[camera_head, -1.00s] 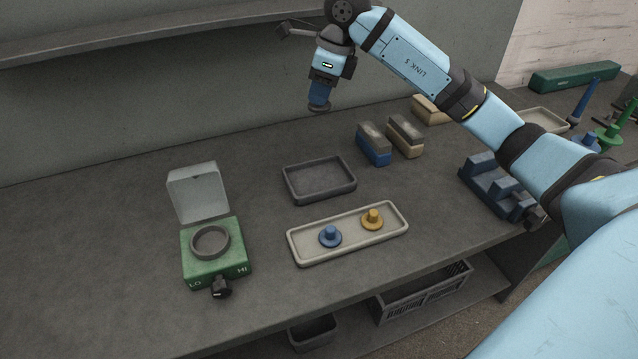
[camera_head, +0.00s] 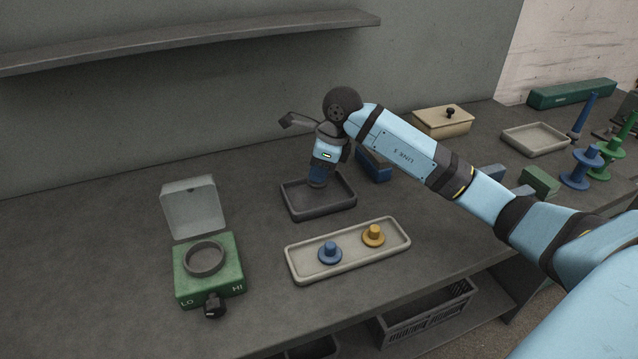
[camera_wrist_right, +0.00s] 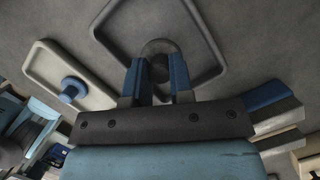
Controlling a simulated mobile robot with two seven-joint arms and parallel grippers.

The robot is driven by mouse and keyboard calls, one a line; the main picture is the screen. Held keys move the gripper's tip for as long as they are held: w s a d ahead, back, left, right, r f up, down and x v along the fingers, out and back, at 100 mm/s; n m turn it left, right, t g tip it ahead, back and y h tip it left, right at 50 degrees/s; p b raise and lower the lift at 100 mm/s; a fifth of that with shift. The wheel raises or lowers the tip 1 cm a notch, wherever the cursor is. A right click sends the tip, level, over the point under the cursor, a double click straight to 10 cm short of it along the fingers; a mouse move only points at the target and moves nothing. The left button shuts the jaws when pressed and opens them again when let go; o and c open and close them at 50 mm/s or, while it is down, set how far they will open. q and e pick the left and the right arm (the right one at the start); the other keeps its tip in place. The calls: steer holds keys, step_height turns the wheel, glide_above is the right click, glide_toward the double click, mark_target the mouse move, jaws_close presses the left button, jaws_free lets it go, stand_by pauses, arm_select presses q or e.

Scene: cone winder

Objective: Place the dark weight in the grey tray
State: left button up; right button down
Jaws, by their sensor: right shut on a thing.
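My right gripper (camera_head: 317,180) points down over the dark grey tray (camera_head: 326,207), with its blue fingers at the tray's inside. In the right wrist view the fingers (camera_wrist_right: 158,80) are shut on the dark weight (camera_wrist_right: 158,48), a dark round piece with a knob. The weight is inside the outline of the tray rim (camera_wrist_right: 213,32). Whether it touches the tray floor I cannot tell; in the head view the fingers mostly hide it. My left gripper is not in view.
A pale tray (camera_head: 296,268) in front holds a blue weight (camera_head: 330,253) and a yellow weight (camera_head: 373,236). A green device (camera_head: 210,281) with a raised lid stands at left. Blue-based blocks (camera_head: 374,166) stand close right of the dark tray. A shelf (camera_head: 200,36) hangs behind.

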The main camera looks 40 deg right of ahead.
steer(key=shift+f, duration=1.95)
steer(key=shift+f, duration=0.1)
steer(key=c, duration=1)
jaws_free()
steer(key=v, duration=1.2)
steer(key=shift+p, duration=0.3)
